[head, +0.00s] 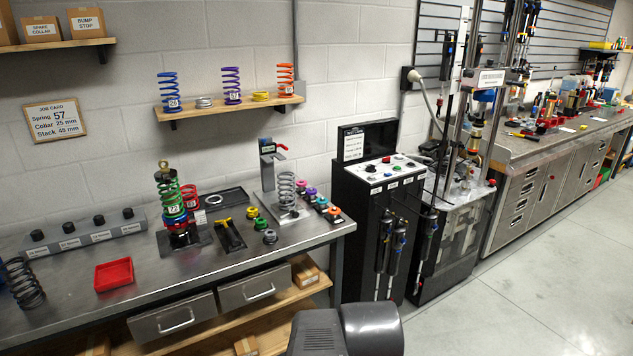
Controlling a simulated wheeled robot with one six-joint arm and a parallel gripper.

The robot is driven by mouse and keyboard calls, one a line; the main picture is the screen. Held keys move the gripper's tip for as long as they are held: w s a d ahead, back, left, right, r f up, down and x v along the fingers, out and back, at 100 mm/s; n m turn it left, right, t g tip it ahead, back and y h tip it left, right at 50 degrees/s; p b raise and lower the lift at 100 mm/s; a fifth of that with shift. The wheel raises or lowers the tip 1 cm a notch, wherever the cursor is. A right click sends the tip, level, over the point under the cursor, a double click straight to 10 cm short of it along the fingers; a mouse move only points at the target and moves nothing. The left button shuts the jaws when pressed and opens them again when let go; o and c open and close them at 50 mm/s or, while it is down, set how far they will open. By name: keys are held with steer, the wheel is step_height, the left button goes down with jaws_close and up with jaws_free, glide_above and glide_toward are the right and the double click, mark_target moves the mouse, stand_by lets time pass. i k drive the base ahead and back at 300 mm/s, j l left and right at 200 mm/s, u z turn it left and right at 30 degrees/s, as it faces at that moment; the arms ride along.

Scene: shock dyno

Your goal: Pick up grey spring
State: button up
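A light grey spring (287,190) stands upright on the plate of a small stand with a red-handled top, at the right part of the bench. A larger dark grey spring (22,283) stands at the bench's left end, leaning slightly, near the picture's left edge. I cannot tell from the picture which one the task names. My gripper is not in view; only dark grey parts of my own arm show at the bottom centre.
The metal bench (215,262) holds a red tray (114,274), a shock with a green spring (171,197), a black tool holder (229,236) and several coloured collars. A wall shelf (228,108) carries coloured springs. A black control cabinet (380,215) stands right of the bench. Floor at right is clear.

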mark_target(281, 200)
steer(key=i+l+u, duration=0.1)
steer(key=i+u, duration=0.4)
steer(key=i+l+u, duration=0.25)
steer(key=u, duration=0.25)
steer(key=i+l+u, duration=0.5)
steer(key=k+j, duration=0.05)
